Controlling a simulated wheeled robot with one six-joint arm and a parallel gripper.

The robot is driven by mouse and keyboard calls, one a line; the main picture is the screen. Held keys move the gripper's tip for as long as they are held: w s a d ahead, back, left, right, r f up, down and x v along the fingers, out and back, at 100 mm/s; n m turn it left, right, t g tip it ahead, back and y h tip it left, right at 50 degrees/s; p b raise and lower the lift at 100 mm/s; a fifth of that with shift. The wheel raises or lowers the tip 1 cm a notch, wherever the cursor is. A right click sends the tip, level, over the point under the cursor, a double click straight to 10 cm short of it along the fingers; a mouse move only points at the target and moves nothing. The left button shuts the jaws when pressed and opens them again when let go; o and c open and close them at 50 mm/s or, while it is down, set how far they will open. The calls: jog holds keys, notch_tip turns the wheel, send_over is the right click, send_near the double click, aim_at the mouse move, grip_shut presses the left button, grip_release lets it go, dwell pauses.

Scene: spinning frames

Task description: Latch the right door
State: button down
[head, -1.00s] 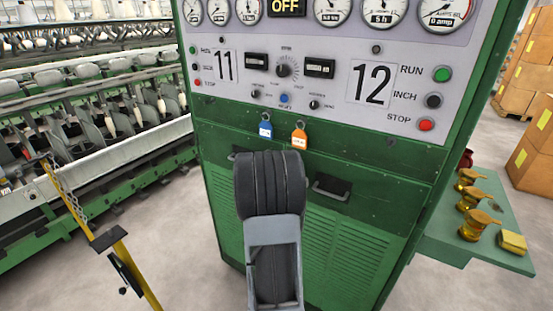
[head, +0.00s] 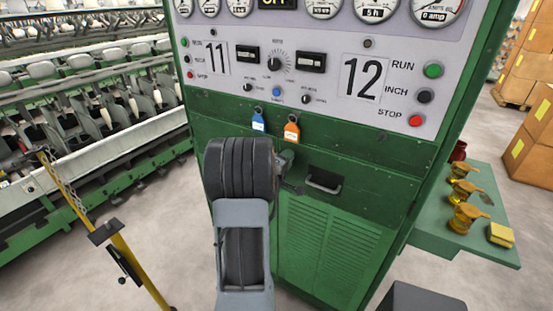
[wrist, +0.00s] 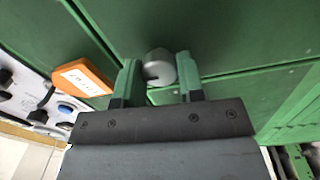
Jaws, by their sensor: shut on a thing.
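The right door (head: 345,225) is a green louvred panel on the cabinet front, with a dark recessed handle (head: 324,180) near its top. It looks flush with the cabinet. My gripper (wrist: 160,78) is shut on a round grey knob (wrist: 159,66), with one dark green finger on each side of it. The knob sits at the seams between green panels. In the head view my gripper (head: 288,170) shows only partly, to the left of the handle, because my arm blocks the rest. The knob's turn cannot be told.
An orange tag (head: 292,132) and a blue tag (head: 258,122) hang above, under the control panel (head: 330,85). A side shelf (head: 450,235) with brass pieces stands right. A yellow post (head: 135,270) stands left. Open floor (head: 150,220) lies left of the cabinet.

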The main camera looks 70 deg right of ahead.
dwell(0.5)
jog(key=c, duration=0.7)
grip_release()
jog(key=shift+c, duration=0.2)
jog(key=w+a+b, duration=0.2)
jog(key=a, duration=1.1)
jog(key=shift+a+f+b, duration=0.3)
jog(key=shift+b, duration=0.1)
